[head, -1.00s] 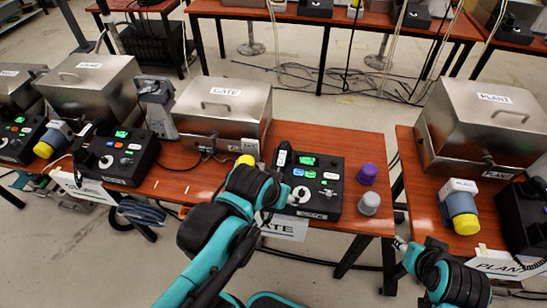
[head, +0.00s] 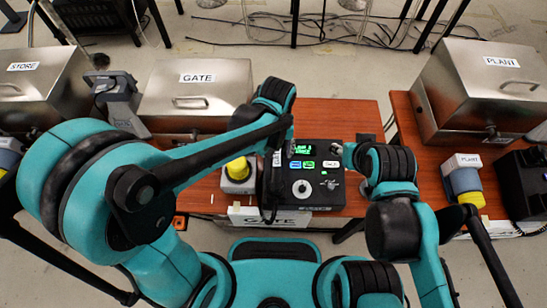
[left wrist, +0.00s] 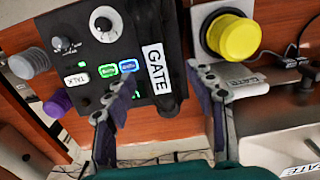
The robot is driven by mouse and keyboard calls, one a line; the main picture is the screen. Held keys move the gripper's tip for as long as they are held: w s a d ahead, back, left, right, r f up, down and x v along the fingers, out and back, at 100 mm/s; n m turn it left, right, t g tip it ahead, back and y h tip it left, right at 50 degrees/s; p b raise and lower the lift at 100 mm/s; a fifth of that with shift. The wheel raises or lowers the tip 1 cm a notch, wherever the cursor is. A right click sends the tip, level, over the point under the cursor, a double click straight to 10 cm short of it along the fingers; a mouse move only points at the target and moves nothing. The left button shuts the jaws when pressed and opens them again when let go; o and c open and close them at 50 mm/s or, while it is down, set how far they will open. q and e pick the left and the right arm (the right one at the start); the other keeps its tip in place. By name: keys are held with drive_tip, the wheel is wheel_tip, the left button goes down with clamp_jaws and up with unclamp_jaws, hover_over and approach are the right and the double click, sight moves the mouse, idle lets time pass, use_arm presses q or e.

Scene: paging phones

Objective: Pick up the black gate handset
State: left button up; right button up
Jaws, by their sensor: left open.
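The black gate handset (head: 270,188) lies along the left side of the black gate phone (head: 305,190) in the head view. Its white GATE label and dark body show in the left wrist view (left wrist: 168,100). My left gripper (left wrist: 163,80) is open, with one finger on each side of the handset's labelled part and not closed on it. In the head view the left fingers are mostly hidden behind the wrist. My right gripper (head: 344,152) is at the phone's right edge; its fingers are too small and covered to read.
A yellow button (head: 238,170) on a grey base stands left of the handset, close to a left finger. A metal GATE box (head: 195,95) is behind. The PLANT table (head: 405,115) is across a gap.

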sight(277, 156)
use_arm(q)
wheel_tip(277, 156, down, 5)
drive_tip(key=shift+w+d+f+b, duration=0.1)
drive_tip(key=shift+d+f+b, duration=0.1)
drive_tip(key=shift+b, duration=1.05)
drive_tip(key=shift+a, duration=0.1)
drive_tip(key=shift+r, duration=0.1)
clamp_jaws()
